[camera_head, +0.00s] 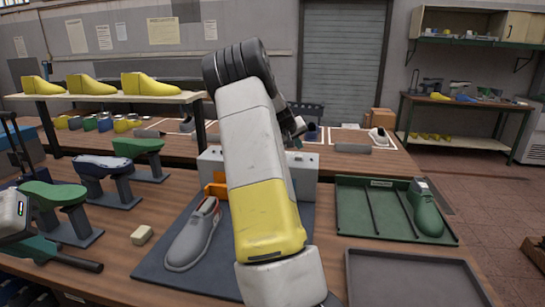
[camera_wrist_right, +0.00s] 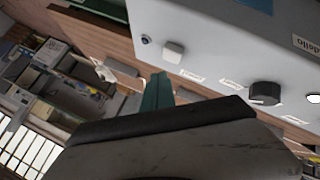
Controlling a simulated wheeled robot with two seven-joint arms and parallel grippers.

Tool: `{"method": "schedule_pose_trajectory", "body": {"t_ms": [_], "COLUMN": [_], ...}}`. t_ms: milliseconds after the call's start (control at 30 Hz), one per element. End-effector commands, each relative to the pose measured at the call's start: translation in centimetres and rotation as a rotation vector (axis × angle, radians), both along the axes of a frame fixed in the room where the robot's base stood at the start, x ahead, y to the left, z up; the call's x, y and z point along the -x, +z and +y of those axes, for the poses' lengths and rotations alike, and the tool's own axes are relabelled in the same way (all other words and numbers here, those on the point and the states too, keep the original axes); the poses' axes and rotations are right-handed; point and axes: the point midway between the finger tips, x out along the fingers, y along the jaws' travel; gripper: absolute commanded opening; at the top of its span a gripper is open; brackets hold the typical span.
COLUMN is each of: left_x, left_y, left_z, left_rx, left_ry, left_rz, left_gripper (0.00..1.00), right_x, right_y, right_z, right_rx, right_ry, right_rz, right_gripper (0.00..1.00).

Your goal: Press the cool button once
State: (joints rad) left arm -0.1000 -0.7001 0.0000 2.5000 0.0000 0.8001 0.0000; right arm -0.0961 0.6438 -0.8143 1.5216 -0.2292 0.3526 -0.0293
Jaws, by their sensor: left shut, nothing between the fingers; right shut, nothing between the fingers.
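A pale grey machine (camera_head: 306,174) stands behind my right arm on the work table, mostly hidden by it. In the right wrist view its face (camera_wrist_right: 215,40) shows a white square button (camera_wrist_right: 173,52), a black knob (camera_wrist_right: 264,93) and a white round button (camera_wrist_right: 313,98), with small labels whose words I cannot read. I cannot tell which control is the cool button. My right gripper (camera_head: 297,138) is shut and empty above the machine; its green fingers (camera_wrist_right: 157,92) show near the panel, apart from the square button. My left gripper (camera_head: 80,262) is shut and empty at the far left.
A grey shoe (camera_head: 193,236) lies on a dark mat (camera_head: 160,272) before the machine. A green tray (camera_head: 357,208) with a green last (camera_head: 426,210) is right, near an empty grey tray (camera_head: 410,280). Green lasts on stands (camera_head: 118,190) and a small beige block (camera_head: 142,235) are left.

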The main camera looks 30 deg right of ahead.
Motion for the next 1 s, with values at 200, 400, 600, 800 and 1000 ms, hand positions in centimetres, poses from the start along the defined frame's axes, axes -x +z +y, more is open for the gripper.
{"method": "schedule_pose_trajectory", "body": {"t_ms": [200,400,600,800,1000], "left_x": [0.0,0.0,0.0,0.0,0.0], "left_y": [0.0,0.0,0.0,0.0,0.0], "left_z": [0.0,0.0,0.0,0.0,0.0], "left_rx": [0.0,0.0,0.0,0.0,0.0], "left_ry": [0.0,0.0,0.0,0.0,0.0], "left_rz": [0.0,0.0,0.0,0.0,0.0], "left_gripper": [0.0,0.0,0.0,0.0,0.0], "right_x": [0.04,0.03,0.03,0.03,0.02], "right_y": [-1.15,-1.21,-1.19,-1.18,-1.17], "right_z": [-0.02,-0.02,-0.02,-0.01,-0.01], "right_rx": [0.0,0.0,0.0,0.0,0.0], "right_ry": [0.0,0.0,0.0,0.0,0.0], "right_rz": [0.001,0.0,0.0,0.0,0.0], "right_gripper": [0.0,0.0,0.0,0.0,0.0]}}
